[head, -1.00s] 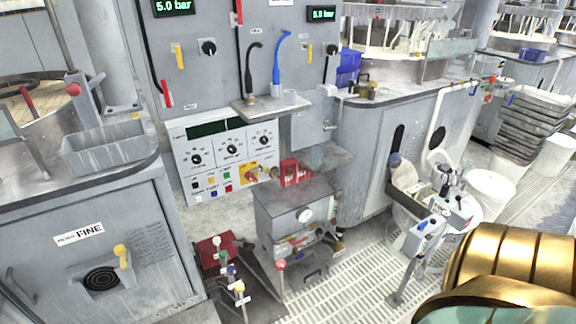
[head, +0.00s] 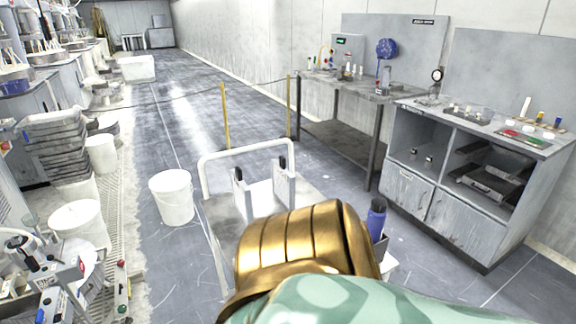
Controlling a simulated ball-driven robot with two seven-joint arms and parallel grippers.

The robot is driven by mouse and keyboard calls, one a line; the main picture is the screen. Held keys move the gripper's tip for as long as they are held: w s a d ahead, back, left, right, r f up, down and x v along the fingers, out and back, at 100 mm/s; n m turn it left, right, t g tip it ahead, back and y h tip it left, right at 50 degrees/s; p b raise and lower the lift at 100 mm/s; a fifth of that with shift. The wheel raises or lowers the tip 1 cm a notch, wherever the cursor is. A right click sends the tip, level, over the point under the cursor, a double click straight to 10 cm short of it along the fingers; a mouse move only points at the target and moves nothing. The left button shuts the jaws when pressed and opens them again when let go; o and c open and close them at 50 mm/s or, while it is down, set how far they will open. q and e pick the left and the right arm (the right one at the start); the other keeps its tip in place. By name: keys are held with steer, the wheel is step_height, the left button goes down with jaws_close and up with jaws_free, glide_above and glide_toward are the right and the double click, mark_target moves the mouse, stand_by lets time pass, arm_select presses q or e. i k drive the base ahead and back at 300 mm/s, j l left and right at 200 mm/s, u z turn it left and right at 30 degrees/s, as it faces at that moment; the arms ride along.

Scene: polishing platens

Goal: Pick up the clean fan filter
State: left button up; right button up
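I cannot make out a fan filter in the head view; nothing here is clearly one. A gold and pale green part of my own body fills the bottom centre and hides what lies behind it. Neither of my grippers shows. A grey cart with a white handle (head: 247,148) stands just behind my body, with upright white pieces (head: 284,185) on it. A dark blue bottle (head: 376,217) stands at its right side.
A workbench (head: 340,88) and an open-shelved grey cabinet (head: 408,190) line the right wall. White buckets (head: 172,200) and stacked grey trays (head: 58,148) stand left. Yellow posts (head: 226,117) hold a rope across the aisle. Floor (head: 185,95) beyond is clear.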

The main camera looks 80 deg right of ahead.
mark_target(242, 196)
steer(key=z, duration=2.35)
steer(key=i+j, duration=0.1)
steer(key=j, duration=0.25)
steer(key=l+z, duration=0.05)
